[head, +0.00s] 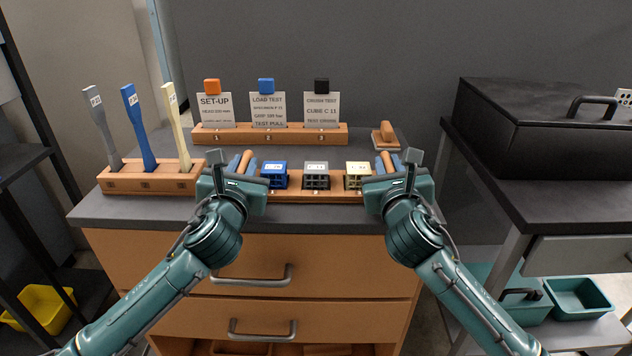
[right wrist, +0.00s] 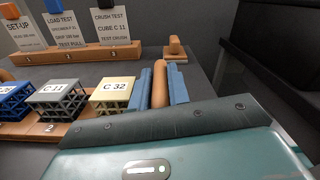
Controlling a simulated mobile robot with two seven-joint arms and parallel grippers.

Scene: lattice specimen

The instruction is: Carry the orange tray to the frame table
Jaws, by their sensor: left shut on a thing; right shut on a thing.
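The orange tray (head: 338,195) lies across the middle of the head view, over the grey counter. It holds a blue (head: 274,175), a grey (head: 316,175) and a cream (head: 358,175) lattice cube, side by side. My left gripper (head: 243,163) is shut on its left handle. My right gripper (head: 391,165) is shut on its right handle, whose upright orange bar (right wrist: 160,84) shows between the blue fingers in the right wrist view. Whether the tray touches the counter is hard to tell. I cannot tell which surface is the frame table.
An orange rack (head: 270,136) with three cards stands behind. A rack (head: 150,180) with three upright strips is at left. A small block with an orange handle (head: 386,132) sits at back right. A dark table (head: 575,190) bearing a black case (head: 545,120) stands right, across a gap.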

